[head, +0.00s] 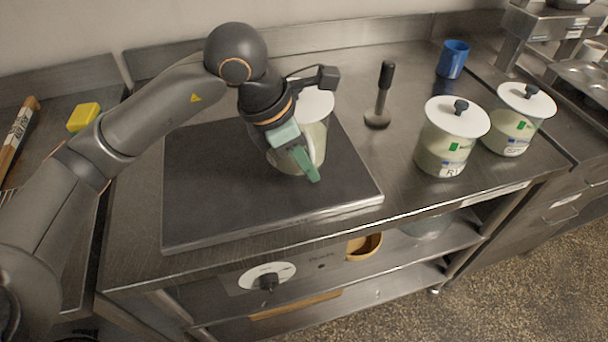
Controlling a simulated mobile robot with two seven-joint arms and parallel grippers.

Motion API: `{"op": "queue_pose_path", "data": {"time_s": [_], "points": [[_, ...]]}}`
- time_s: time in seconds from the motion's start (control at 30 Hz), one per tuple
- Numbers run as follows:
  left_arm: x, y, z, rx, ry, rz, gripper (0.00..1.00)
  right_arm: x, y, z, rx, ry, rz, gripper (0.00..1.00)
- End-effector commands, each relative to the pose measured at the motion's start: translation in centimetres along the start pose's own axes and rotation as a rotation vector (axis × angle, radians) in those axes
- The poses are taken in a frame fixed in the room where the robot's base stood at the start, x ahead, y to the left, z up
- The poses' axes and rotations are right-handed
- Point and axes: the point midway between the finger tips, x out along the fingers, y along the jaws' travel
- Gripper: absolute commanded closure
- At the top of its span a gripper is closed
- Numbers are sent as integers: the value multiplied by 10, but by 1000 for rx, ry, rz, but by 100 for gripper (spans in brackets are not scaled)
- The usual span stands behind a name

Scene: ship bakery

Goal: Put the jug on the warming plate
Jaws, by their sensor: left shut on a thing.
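The jug (316,131) is pale with a white top and stands upright over the right part of the warming plate (205,199). The warming plate is a wide, flat dark slab on the steel counter. My left gripper (303,163), with green fingers, is shut on the jug at its near side and hides part of it. The jug's base looks to be on or very close to the plate; I cannot tell whether it touches. My right gripper is not in view.
A black-handled tool (381,95) stands right of the plate. Two white-lidded canisters (450,136) (517,119) and a blue mug (453,59) stand farther right. A yellow sponge (83,117) lies at left. The plate's left half is clear.

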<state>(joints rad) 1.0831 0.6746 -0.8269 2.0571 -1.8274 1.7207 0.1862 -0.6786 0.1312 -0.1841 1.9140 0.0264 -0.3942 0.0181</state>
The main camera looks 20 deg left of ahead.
Motion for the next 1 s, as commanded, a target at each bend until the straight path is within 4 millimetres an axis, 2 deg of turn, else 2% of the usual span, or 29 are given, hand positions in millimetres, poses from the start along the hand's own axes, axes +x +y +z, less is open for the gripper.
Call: {"op": "queue_pose_path", "data": {"time_s": [0.3, 0.7, 0.73, 0.97, 1.0], "points": [[28, 2, -16, 1, -3, 3, 100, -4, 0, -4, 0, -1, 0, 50], [34, 3, -18, 2, -4, 5, 100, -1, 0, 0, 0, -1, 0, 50], [34, 2, -19, 0, 1, 1, 83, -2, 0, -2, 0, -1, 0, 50], [33, 2, -19, -1, 1, 1, 57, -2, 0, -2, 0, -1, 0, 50], [33, 2, -19, -1, 1, 1, 57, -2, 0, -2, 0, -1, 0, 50]]}}
